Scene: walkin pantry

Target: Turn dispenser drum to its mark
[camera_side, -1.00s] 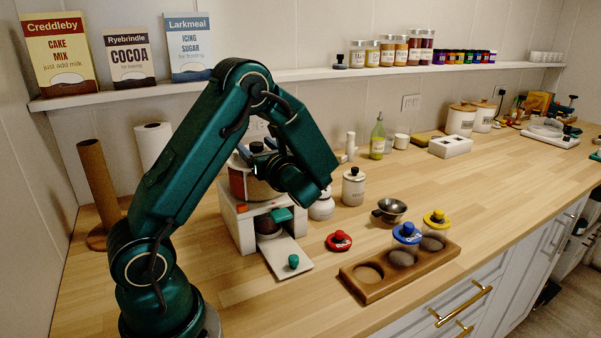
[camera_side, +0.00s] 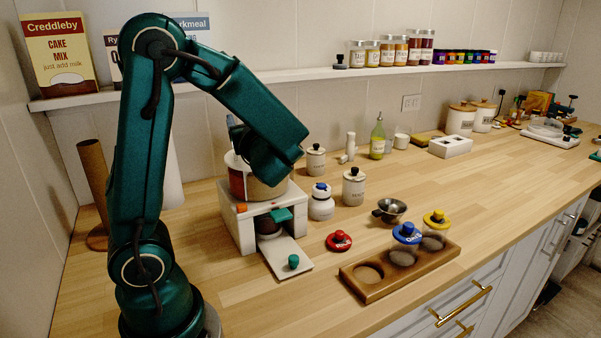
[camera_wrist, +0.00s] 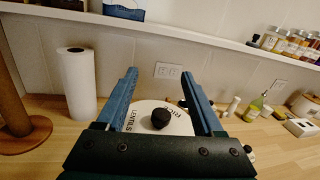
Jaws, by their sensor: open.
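The dispenser drum (camera_side: 240,181) is a reddish-brown and clear round body with a white rim, sitting upright on a white dispenser base (camera_side: 235,228). An orange block (camera_side: 242,208) sits on the base's front left. In the wrist view the drum's white lid (camera_wrist: 143,110) shows a black knob (camera_wrist: 160,118) and the word LENTILS, with a second label partly hidden. My gripper (camera_wrist: 159,72) is open, its two blue fingers apart, with the lid and knob seen between them. No contact is visible. In the side view my arm hides most of the gripper and part of the drum.
A red-lidded item (camera_side: 339,241) and a wooden jar holder (camera_side: 372,290) lie in front. A paper roll (camera_wrist: 77,82) and brown tube (camera_side: 94,180) stand left.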

